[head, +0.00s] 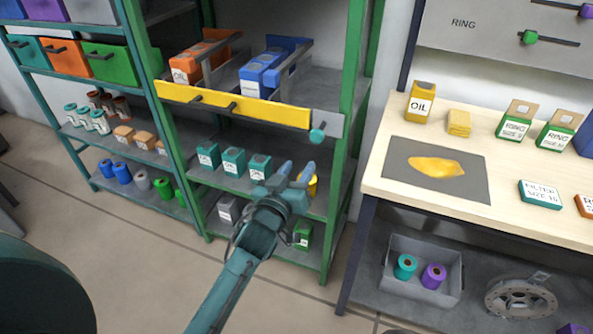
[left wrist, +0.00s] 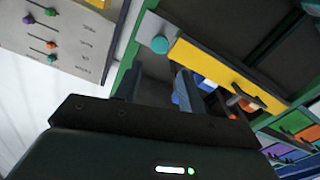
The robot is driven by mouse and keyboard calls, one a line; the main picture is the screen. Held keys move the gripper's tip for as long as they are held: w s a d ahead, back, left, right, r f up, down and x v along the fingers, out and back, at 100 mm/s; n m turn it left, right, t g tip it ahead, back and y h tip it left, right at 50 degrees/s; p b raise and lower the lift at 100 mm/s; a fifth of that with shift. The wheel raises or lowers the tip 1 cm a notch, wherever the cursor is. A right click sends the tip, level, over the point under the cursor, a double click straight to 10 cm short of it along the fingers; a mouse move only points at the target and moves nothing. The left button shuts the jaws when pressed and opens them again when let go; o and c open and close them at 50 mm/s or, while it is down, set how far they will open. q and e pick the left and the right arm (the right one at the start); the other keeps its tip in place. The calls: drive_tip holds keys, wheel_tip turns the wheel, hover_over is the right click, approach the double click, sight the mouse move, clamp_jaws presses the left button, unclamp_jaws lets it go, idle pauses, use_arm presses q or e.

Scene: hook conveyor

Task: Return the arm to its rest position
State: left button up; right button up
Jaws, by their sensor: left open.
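My left arm reaches up from the bottom of the head view. Its gripper (head: 295,176) is in front of the green shelf rack (head: 345,110), below the yellow shelf rail. The two fingers stand apart with nothing seen between them. In the left wrist view the fingers (left wrist: 155,88) point toward the yellow rail (left wrist: 215,65) and a teal knob (left wrist: 160,44). A yellow item is partly hidden behind the gripper in the head view. My right gripper is in neither view.
The rack holds teal boxes (head: 233,160), orange oil boxes (head: 195,62) and blue boxes (head: 265,72).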

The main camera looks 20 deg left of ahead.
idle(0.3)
use_arm(q)
drive_tip(key=s+d+f+m+g+h+p, duration=0.1)
drive_tip(key=s+f, duration=0.5)
drive_tip(key=s, duration=0.6)
drive_tip(key=s+d+f+m+g+h+p, duration=0.1)
drive_tip(key=s+f+g, duration=0.5)
drive_tip(key=s, duration=0.6)
drive_tip(key=d+m+p, duration=0.1)
drive_tip(key=m+p, duration=0.1)
drive_tip(key=m, duration=0.1)
drive_tip(key=shift+s, duration=0.3)
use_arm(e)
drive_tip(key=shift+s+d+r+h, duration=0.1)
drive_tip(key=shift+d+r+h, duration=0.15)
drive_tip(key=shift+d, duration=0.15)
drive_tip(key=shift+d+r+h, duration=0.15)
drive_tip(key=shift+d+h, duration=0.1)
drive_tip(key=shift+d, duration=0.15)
use_arm(q)
drive_tip(key=shift+d+f, duration=0.1)
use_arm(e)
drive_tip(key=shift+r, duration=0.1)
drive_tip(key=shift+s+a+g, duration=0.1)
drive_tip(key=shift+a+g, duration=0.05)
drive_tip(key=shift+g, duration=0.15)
